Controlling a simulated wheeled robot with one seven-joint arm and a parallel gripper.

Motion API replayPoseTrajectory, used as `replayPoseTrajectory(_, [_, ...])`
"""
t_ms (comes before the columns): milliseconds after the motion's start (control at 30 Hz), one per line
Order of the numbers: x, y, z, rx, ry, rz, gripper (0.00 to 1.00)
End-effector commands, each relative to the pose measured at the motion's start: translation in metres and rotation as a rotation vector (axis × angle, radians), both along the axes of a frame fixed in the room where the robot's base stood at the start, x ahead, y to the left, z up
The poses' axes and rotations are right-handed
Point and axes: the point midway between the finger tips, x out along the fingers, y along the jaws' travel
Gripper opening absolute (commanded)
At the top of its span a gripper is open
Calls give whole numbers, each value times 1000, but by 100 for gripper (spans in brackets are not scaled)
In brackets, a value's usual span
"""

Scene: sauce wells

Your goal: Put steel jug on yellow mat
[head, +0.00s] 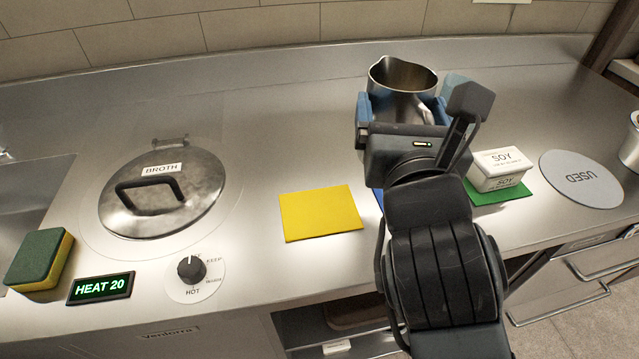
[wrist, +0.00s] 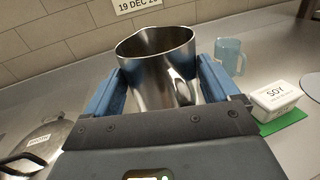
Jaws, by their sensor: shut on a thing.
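The steel jug (head: 402,78) is a shiny open-topped metal jug, upright between the blue fingers of my gripper (head: 404,108). In the wrist view the jug (wrist: 158,70) fills the space between the two fingers (wrist: 165,92), which are shut on its sides. Its base is hidden by my gripper, so I cannot tell whether it touches the counter. The yellow mat (head: 320,212) lies flat and bare on the counter, to the left of my gripper and nearer the front edge.
A blue mat (head: 378,198) is mostly hidden behind my arm. A white SOY box (head: 500,168) stands on a green mat (head: 505,194). A pale blue mug (wrist: 231,55) stands right of the jug. The lidded BROTH well (head: 162,192), knob (head: 191,269) and sponge (head: 40,258) are left.

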Motion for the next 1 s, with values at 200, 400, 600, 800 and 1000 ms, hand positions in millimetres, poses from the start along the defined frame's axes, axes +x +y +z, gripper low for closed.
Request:
replayPoseTrajectory(200, [-12, 44, -28, -3, -1, 7, 36])
replayPoseTrajectory(400, [-22, 80, -49, -2, -2, 6, 36])
replayPoseTrajectory(600, [-27, 98, -60, -1, -3, 2, 36])
replayPoseTrajectory(800, [-28, 101, -77, -2, -1, 2, 36])
replayPoseTrajectory(1000, [-28, 100, -99, -2, -3, 1, 36])
